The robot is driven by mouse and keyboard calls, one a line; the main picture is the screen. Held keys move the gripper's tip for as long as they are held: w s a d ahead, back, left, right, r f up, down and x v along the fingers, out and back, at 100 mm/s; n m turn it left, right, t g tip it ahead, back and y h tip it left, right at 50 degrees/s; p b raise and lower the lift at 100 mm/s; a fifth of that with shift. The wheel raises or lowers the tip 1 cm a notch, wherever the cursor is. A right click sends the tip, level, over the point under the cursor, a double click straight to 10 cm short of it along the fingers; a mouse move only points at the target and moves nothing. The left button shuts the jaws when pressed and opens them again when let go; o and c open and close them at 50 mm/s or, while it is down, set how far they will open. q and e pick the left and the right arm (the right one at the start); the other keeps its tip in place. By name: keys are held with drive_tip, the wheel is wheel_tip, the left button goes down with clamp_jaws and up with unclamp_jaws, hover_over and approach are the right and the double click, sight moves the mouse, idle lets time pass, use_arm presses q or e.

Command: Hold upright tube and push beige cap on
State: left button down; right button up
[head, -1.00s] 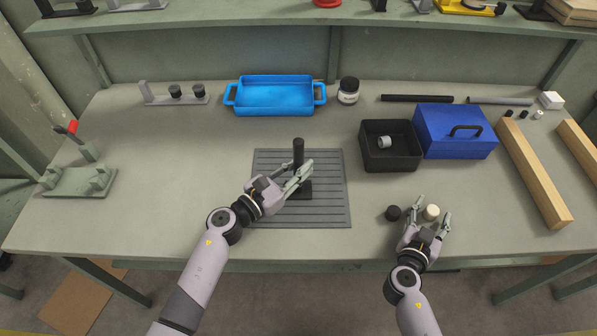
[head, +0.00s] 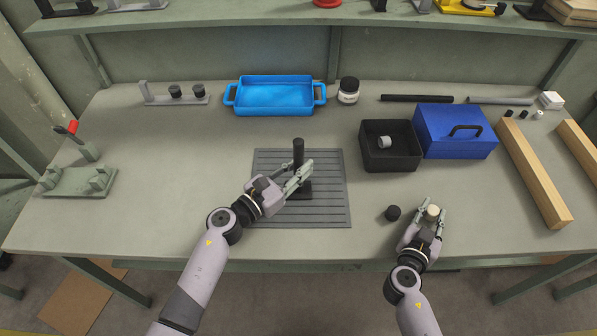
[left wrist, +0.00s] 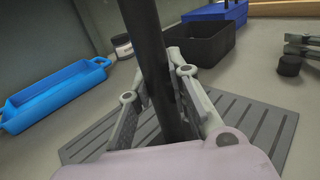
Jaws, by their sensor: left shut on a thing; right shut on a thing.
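The black tube (head: 299,150) stands upright over the grey ribbed mat (head: 325,213); a dark base shows at its foot. My left gripper (head: 302,175) is shut on the tube's lower part. In the left wrist view the tube (left wrist: 152,50) runs up between both fingers. The beige cap (head: 432,211) is between the fingertips of my right gripper (head: 431,214), low at the table's front right. My right gripper is shut on this cap. The tube's top end shows no beige cap on it.
A black cap (head: 393,213) lies just left of my right gripper. A black bin (head: 365,155) holding a grey ring and a blue toolbox (head: 455,135) stand behind. A blue tray (head: 275,109) is at the back. Table between mat and black cap is clear.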

sight(431, 214)
drive_tip(key=shift+r, duration=0.1)
idle(0.4)
drive_tip(key=shift+r, duration=2.4)
drive_tip(key=w+a+r+n+t+y, duration=0.1)
drive_tip(key=w+a+r+n+y, duration=0.1)
drive_tip(key=a+r, duration=0.5)
drive_tip(key=w+a+r+n+t+y, duration=0.1)
drive_tip(key=a+r+y, duration=0.3)
drive_tip(key=a, duration=1.1)
drive_tip(key=w+a+r+n+t+y, duration=0.1)
drive_tip(key=w+a+r+n+y, duration=0.1)
drive_tip(key=a+r, duration=0.8)
drive_tip(key=shift+w+a+r+n+y, duration=0.2)
drive_tip(key=shift+w+a+n+y, duration=0.25)
drive_tip(key=shift+w+n, duration=0.5)
drive_tip(key=shift+w, duration=0.1)
drive_tip(key=shift+f, duration=2.9)
